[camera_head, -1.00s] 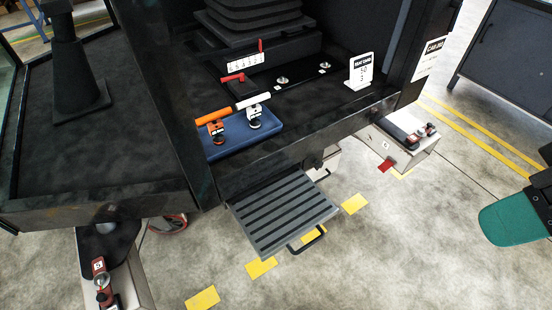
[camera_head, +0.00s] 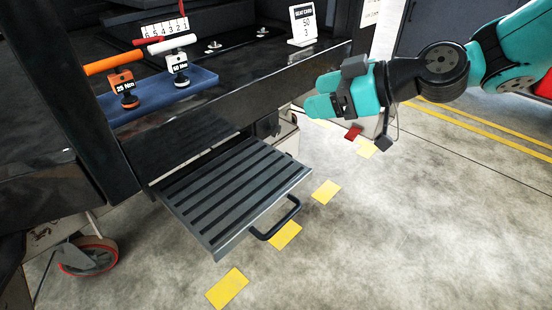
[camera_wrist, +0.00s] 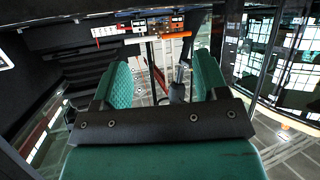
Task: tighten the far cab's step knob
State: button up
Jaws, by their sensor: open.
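The ribbed grey step (camera_head: 225,195) hangs below the black cab sill (camera_head: 235,95), with a black loop handle (camera_head: 278,222) at its outer edge. A dark knob-like part (camera_head: 267,125) shows under the sill at the step's far inner corner. I cannot tell how tight it is. My gripper (camera_head: 318,96) is to the right of this part, apart from it, in front of the sill's right end. Its teal fingers are open and empty, and also show in the wrist view (camera_wrist: 163,78). A dark upright part (camera_wrist: 178,92) shows beyond the fingers there; I cannot tell what it is.
A blue tray (camera_head: 205,80) on the sill holds an orange-handled 25 Nm tool (camera_head: 120,78) and a white-handled 50 Nm tool (camera_head: 180,62). A seat card (camera_head: 303,25) stands behind. A red-rimmed caster (camera_head: 88,256) is at lower left.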

jog(key=w+f+t+y+b, duration=0.1)
jog(key=w+f+t+b, duration=0.1)
jog(key=w+f+b, duration=0.45)
jog(key=w+f+t+y+b, duration=0.1)
jog(key=f+b, duration=0.3)
jog(key=f, duration=0.5)
jog(key=t+b, duration=0.4)
jog(key=b, duration=0.3)
send_near(277, 131)
jog(key=shift+n, duration=0.3)
jog(key=b+x, duration=0.4)
jog(key=x, duration=0.5)
jog(key=shift+f, duration=0.15)
jog(key=shift+x, duration=0.8)
jog(key=c, duration=0.9)
